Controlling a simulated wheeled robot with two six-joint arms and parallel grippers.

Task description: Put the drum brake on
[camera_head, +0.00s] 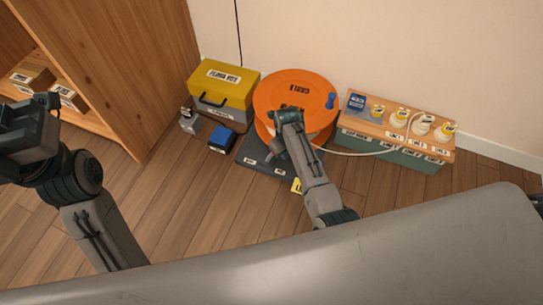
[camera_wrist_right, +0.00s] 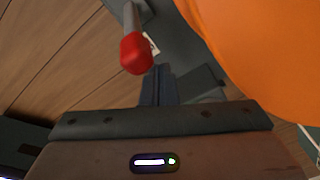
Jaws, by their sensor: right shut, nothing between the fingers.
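The orange drum (camera_head: 293,95) stands on a dark base (camera_head: 262,158) by the wall, with a blue knob (camera_head: 331,100) on its right side. In the right wrist view the drum (camera_wrist_right: 265,50) fills the upper right. A grey lever with a red tip (camera_wrist_right: 137,53), which looks like the brake handle, stands just beyond my fingers and to their left. My right gripper (camera_wrist_right: 157,85) is shut and empty, apart from the red tip as far as I can tell. In the head view my right arm covers part of the drum's front. My left gripper (camera_head: 28,125) is at the far left; its fingers are unclear.
A yellow box (camera_head: 222,84) on a grey case and a small blue box (camera_head: 222,140) stand left of the drum. A green crate with a wooden top (camera_head: 375,122) holding labelled knobs stands right, joined by a white cable. A wooden shelf (camera_head: 150,70) is at left.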

